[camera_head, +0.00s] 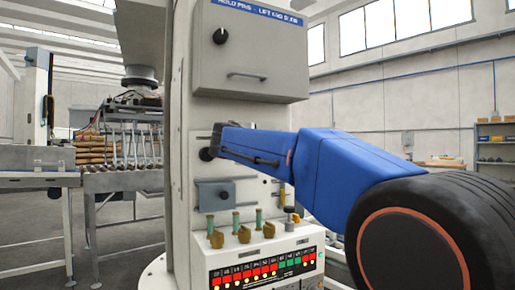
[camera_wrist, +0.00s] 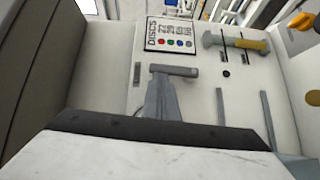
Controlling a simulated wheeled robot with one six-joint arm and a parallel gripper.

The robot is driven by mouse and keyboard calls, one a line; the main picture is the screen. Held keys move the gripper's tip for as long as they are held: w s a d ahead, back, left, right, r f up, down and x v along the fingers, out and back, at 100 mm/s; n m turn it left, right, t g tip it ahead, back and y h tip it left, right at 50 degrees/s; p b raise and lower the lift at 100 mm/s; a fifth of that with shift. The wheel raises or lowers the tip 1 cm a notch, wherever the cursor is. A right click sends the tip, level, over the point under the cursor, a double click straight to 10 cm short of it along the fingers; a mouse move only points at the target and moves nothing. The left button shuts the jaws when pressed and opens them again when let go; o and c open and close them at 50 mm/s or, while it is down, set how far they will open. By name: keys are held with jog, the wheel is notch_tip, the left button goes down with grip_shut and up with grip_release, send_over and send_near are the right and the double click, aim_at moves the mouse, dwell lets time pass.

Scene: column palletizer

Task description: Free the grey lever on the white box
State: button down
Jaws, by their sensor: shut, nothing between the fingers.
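The white box (camera_head: 184,110) stands upright as a tall cabinet in the middle of the head view. My gripper (camera_head: 213,141) is shut and empty, close in front of its face, below the upper grey compartment. In the wrist view a dark grey crossbar (camera_wrist: 175,71), which looks like the grey lever's handle, lies over the white face. A paler grey wedge runs from it to a black edge; I cannot tell whether this is the lever's stem or my fingers. Contact with the lever cannot be made out. The lever is not clear in the head view.
A placard (camera_wrist: 170,35) with coloured dots and a yellow-handled bar (camera_wrist: 240,43) lie beyond the crossbar. Below my gripper are a small grey plate with a knob (camera_head: 214,195), several green-and-brass fittings (camera_head: 240,230) and an indicator panel (camera_head: 265,271). A conveyor (camera_head: 120,181) stands left.

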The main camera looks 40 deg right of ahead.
jog(key=shift+r, duration=0.1)
jog(key=s+d+m+g+y, duration=0.1)
jog(key=d+m+y, duration=0.3)
jog(key=d+y, duration=0.2)
jog(key=shift+d+r+m+g, duration=0.15)
jog(key=shift+d+m+g, duration=0.1)
jog(key=shift+m+g, duration=0.05)
dwell(0.7)
jog(key=shift+s+d, duration=0.1)
dwell(0.4)
jog(key=s+a+r, duration=0.6)
jog(key=r, duration=0.3)
jog(key=shift+a+r, duration=0.3)
jog(key=shift+a, duration=0.05)
dwell(0.6)
